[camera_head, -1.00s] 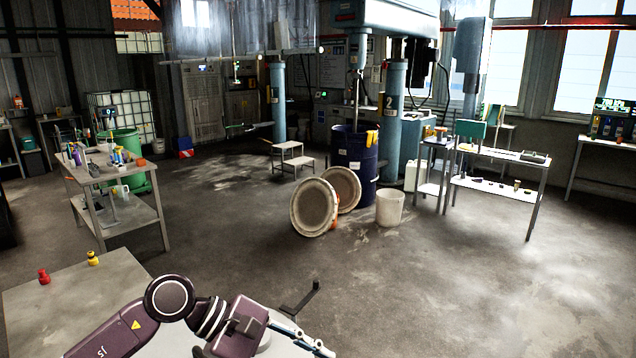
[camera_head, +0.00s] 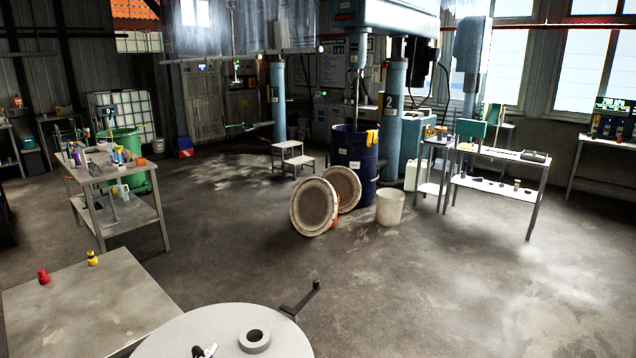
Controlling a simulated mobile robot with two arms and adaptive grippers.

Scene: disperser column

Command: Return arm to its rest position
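The arm that was at the bottom is out of the picture. At the bottom edge is a round light-grey top (camera_head: 180,330) with a grey ring (camera_head: 255,340) on it. A small black-and-white part (camera_head: 205,351) shows at the very bottom of this top; I cannot tell what it is.
A low grey table (camera_head: 85,305) at the lower left carries a red piece (camera_head: 43,276) and a yellow piece (camera_head: 92,258). A blue drum (camera_head: 355,165) and white bucket (camera_head: 390,208) stand beyond open floor.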

